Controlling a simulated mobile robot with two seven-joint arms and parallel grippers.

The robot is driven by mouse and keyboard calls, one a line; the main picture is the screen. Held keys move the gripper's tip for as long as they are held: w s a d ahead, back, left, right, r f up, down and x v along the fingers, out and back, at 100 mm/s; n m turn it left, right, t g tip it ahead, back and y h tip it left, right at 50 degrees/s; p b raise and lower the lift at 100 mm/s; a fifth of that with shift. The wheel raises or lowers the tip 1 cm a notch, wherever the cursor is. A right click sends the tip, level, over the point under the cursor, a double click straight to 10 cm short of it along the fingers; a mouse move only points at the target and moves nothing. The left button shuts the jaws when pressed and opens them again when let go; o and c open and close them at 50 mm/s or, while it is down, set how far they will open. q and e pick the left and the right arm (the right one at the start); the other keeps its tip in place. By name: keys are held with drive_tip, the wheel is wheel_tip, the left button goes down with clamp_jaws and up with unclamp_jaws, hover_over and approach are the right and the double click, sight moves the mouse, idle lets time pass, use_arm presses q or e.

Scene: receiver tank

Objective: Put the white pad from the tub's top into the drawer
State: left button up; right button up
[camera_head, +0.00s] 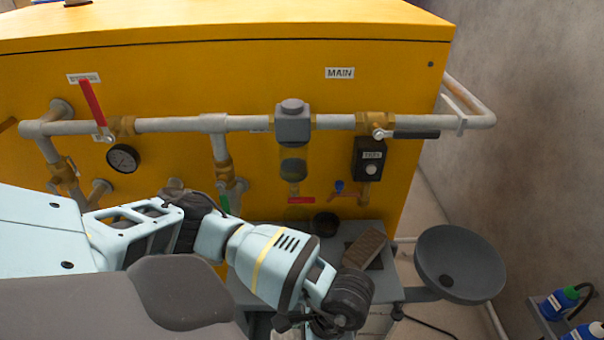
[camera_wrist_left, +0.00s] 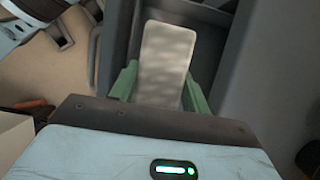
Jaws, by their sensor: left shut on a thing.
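The white pad (camera_wrist_left: 166,55) is a pale, rounded rectangle in the left wrist view. It is held between the green fingers of my left gripper (camera_wrist_left: 160,85). The pad lies over a dark grey open compartment (camera_wrist_left: 213,42) that looks like the drawer; I cannot tell whether it touches the floor of it. In the head view my left arm reaches down to the grey cart (camera_head: 300,237), and its wrist hides the fingers and the pad. The tub cannot be made out for sure. My right gripper is not in view.
A yellow cabinet (camera_head: 250,80) with pipes and valves stands behind the cart. A brown block (camera_head: 365,248) and a dark round cup (camera_head: 325,223) sit on the cart top. A grey round bowl (camera_head: 460,255) sticks out at the right. Blue bottles (camera_head: 552,305) stand at the far right.

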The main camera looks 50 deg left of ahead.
use_arm(q)
drive_tip(key=shift+f, duration=1.05)
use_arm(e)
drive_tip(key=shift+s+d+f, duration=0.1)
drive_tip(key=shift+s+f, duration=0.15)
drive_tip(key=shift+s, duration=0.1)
use_arm(q)
wheel_tip(320, 180, down, 4)
drive_tip(key=shift+r+b, duration=0.2)
drive_tip(key=shift+b, duration=0.4)
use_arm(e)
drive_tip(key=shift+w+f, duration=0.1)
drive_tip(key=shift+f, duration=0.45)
use_arm(q)
drive_tip(key=shift+f, duration=0.15)
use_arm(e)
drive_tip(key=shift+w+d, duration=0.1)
use_arm(q)
drive_tip(key=shift+f+b, duration=0.35)
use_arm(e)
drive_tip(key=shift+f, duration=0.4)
use_arm(q)
drive_tip(key=shift+f, duration=0.15)
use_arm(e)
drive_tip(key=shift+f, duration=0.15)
